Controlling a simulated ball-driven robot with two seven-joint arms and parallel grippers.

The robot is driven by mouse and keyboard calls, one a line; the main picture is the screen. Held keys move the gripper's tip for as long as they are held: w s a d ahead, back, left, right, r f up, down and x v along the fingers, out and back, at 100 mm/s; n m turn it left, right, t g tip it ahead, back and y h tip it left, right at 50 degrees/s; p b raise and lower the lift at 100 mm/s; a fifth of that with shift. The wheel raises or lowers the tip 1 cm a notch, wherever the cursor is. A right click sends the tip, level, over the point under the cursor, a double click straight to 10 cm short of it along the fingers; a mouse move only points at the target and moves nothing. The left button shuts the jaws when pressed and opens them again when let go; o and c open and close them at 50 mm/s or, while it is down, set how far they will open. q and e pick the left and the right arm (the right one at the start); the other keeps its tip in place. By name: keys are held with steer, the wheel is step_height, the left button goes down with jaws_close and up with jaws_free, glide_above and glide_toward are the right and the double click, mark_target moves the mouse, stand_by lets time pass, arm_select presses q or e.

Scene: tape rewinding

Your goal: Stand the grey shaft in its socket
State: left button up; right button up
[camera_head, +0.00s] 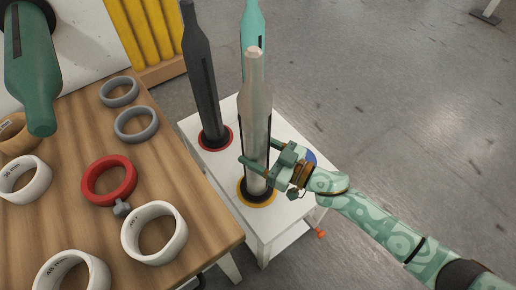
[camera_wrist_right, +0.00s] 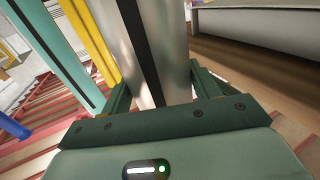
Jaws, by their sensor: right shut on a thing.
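The grey shaft (camera_head: 256,120) is a shiny, tapered, near-upright bar. My right gripper (camera_head: 262,154) is shut on its lower part, coming from the right. In the right wrist view the grey shaft (camera_wrist_right: 148,45), with a dark stripe, stands between the fingers of the right gripper (camera_wrist_right: 164,97). Its lower end is at the yellow-ringed socket (camera_head: 257,201) on the white stand (camera_head: 213,164). I cannot tell whether it is seated fully. My left gripper is not in view.
A black shaft (camera_head: 204,85) stands in a red-ringed socket (camera_head: 228,143). A teal shaft (camera_head: 253,22) is behind the grey one. A blue ring (camera_head: 311,157) is partly hidden. The wooden table (camera_head: 205,230) at left holds several tape rings. Open floor lies right.

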steer(key=shift+r, duration=0.1)
steer(key=o, duration=1.5)
steer(key=shift+f, duration=0.3)
steer(key=shift+s+d+r, duration=0.1)
steer(key=shift+s+d, duration=0.1)
steer(key=shift+d, duration=0.1)
arm_select(q)
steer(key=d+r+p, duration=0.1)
steer(key=p, duration=0.1)
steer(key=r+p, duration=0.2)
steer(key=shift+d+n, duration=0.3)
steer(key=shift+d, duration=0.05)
arm_select(e)
steer(key=v, duration=1.5)
steer(key=shift+s+d, duration=0.2)
